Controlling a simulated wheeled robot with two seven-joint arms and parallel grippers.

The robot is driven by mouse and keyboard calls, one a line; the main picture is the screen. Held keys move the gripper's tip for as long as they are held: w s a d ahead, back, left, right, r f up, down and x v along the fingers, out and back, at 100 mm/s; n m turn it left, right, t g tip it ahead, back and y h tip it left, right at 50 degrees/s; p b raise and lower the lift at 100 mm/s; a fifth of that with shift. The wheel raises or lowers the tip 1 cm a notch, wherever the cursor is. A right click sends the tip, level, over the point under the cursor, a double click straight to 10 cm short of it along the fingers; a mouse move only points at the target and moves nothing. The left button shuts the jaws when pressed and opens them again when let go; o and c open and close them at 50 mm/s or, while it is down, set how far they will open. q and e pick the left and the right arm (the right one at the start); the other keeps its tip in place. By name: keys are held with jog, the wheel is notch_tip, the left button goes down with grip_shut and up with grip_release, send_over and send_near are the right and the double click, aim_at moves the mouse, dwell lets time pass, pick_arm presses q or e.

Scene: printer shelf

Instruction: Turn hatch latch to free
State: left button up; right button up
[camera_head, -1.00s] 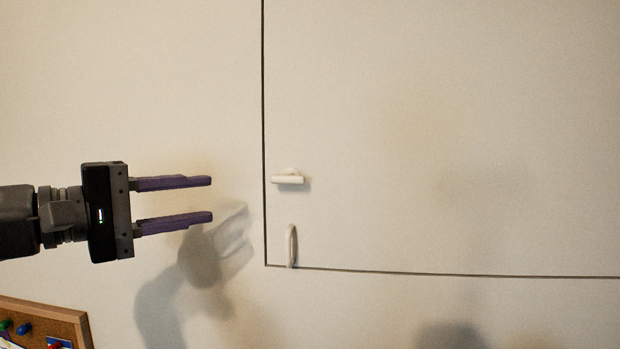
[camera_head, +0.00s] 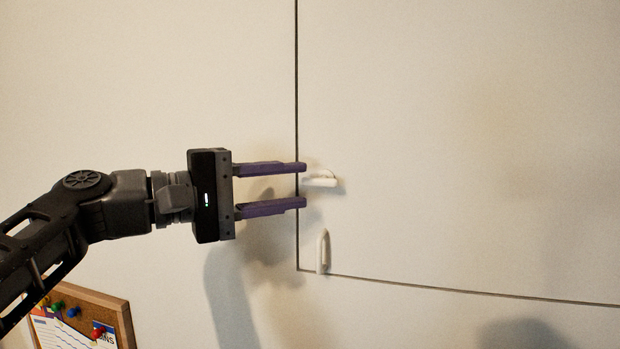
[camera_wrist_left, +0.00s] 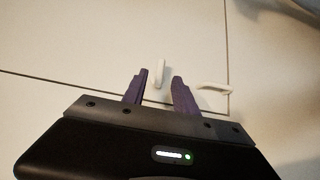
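The hatch latch (camera_head: 321,181) is a small white bar lying roughly horizontal on the hatch panel (camera_head: 450,150), close to its left seam. My left gripper (camera_head: 303,185) comes in from the left, open, with purple fingers apart and nothing between their pads. In the head view its upper fingertip is just above the latch's left end and its lower fingertip is below it; contact cannot be told. In the left wrist view the latch (camera_wrist_left: 160,72) shows beyond and between the fingertips (camera_wrist_left: 160,77). My right gripper is not in view.
A cork board (camera_head: 95,312) with pins and papers is at the lower left. The wall around is bare.

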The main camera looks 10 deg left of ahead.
aim_at(313, 184)
pick_arm(q)
jog(key=shift+p+x, duration=0.35)
jog(key=shift+x, duration=1.5)
grip_shut()
